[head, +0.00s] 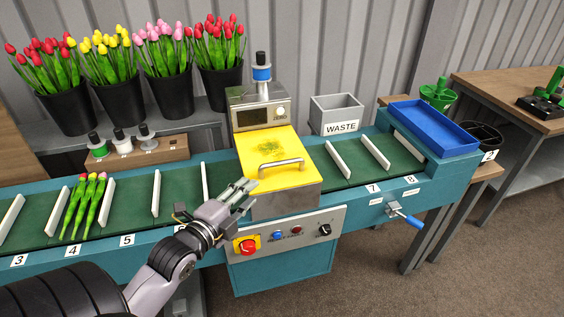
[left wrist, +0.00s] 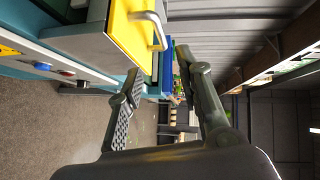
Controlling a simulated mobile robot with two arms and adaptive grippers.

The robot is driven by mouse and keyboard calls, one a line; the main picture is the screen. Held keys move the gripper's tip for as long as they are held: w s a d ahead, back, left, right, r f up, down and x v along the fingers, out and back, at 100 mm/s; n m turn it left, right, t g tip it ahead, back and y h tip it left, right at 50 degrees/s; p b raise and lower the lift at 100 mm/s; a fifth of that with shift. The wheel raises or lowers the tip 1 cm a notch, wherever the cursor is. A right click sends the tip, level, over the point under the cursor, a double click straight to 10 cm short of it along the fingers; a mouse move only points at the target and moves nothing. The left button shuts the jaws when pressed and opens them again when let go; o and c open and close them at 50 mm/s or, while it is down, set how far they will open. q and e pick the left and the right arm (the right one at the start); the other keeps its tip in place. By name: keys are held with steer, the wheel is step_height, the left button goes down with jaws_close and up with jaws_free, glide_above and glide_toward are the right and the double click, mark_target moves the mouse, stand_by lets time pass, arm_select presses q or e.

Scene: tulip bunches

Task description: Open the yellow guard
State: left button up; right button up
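The yellow guard (head: 268,150) lies down over the grey machine housing in the middle of the conveyor. Its metal bar handle (head: 281,164) is on the front part of the guard. My left gripper (head: 245,190) is just left of and in front of the guard, near the handle but not on it. In the left wrist view its fingers (left wrist: 158,66) are spread apart with nothing between them. That view also shows the yellow guard (left wrist: 122,32) and the handle (left wrist: 156,26) above the fingers. My right gripper is not in view.
A red stop button (head: 247,246) and other controls sit on the front panel below my gripper. Three tulips (head: 83,207) lie in a belt slot at left. Dividers (head: 156,193) stand along the belt. A waste bin (head: 338,115) and blue tray (head: 433,122) are to the right.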

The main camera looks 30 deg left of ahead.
mark_target(282, 162)
arm_select(q)
steer(key=w, duration=0.5)
steer(key=w+f+p, duration=0.1)
steer(key=w, duration=0.4)
steer(key=w+a+f+p, duration=0.1)
steer(key=w, duration=0.5)
steer(key=shift+f, duration=0.2)
steer(key=shift+w+f, duration=0.1)
steer(key=shift+w, duration=0.4)
steer(key=shift+c, duration=0.6)
jaws_close()
steer(key=shift+a, duration=0.1)
